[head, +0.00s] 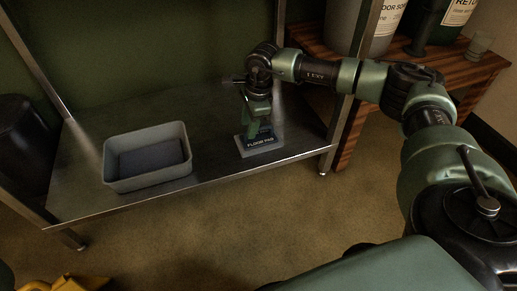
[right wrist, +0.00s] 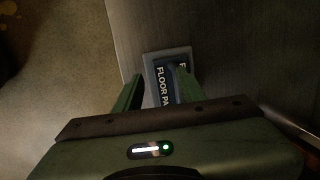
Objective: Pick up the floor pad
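The floor pad (head: 262,144) is a small dark plate with a pale rim and a white "FLOOR PAD" label. It lies on the metal shelf near its front edge, right of the grey bin. My right gripper (head: 259,122) points down over it and hides part of it in the head view. In the right wrist view, the fingers of my right gripper (right wrist: 158,77) are apart, with the pad (right wrist: 161,78) seen between and beyond them. The right-hand finger covers part of the label. I cannot tell whether the fingers touch the pad. My left gripper is not in view.
An open grey bin (head: 147,181) stands on the left of the metal shelf (head: 215,175). Shelf posts rise on both sides. A wooden table (head: 440,70) with large labelled containers is at the right. A yellow object (head: 66,284) lies at the lower left.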

